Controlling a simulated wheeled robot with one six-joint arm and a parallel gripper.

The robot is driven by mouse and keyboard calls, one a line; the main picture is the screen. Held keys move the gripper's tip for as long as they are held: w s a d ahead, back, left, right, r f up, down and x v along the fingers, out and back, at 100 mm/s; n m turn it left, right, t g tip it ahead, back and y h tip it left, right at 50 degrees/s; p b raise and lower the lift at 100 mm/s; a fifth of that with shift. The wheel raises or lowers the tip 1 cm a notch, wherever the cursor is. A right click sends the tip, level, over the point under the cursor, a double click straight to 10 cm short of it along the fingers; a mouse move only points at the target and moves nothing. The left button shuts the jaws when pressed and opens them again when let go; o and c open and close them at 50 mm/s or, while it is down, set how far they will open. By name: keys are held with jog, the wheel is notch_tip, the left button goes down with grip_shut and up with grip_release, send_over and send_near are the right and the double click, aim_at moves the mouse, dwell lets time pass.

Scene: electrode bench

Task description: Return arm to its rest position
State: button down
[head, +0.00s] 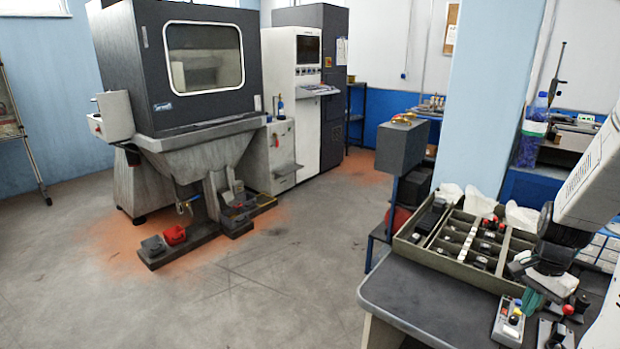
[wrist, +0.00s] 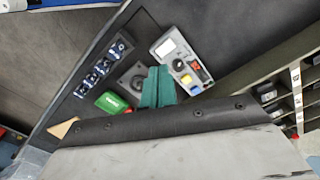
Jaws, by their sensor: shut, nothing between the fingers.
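My arm enters the head view from the right, above the grey bench (head: 420,295). My gripper (head: 533,300) hangs over the bench, in front of the electrode tray. In the wrist view its teal fingers (wrist: 157,86) are together with nothing between them. They show over a black panel that carries several small devices. Whether the fingertips touch anything there cannot be told.
The compartmented tray (head: 408,247) with several electrodes stands at the back of the bench. A grey button box (head: 508,322) lies near my gripper. The wrist view also shows a joystick (wrist: 132,78) and a green box (wrist: 112,102). The large machine (head: 200,65) stands apart at left, with open floor between.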

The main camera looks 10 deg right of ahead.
jog(key=s+a+r+n, duration=0.4)
jog(key=a+r+n, duration=0.1)
jog(key=a, duration=0.5)
jog(key=s+a+r+n+t, duration=0.1)
jog(key=s+a+r+n, duration=0.3)
jog(key=a+r, duration=0.4)
jog(key=s+a+r+n, duration=0.4)
jog(key=a+r+n, duration=0.2)
jog(key=a, duration=0.6)
jog(key=shift+s+a+r+n+t, duration=0.2)
jog(key=shift+r+n+t, duration=0.1)
jog(key=shift+r, duration=0.2)
jog(key=shift+d, duration=0.15)
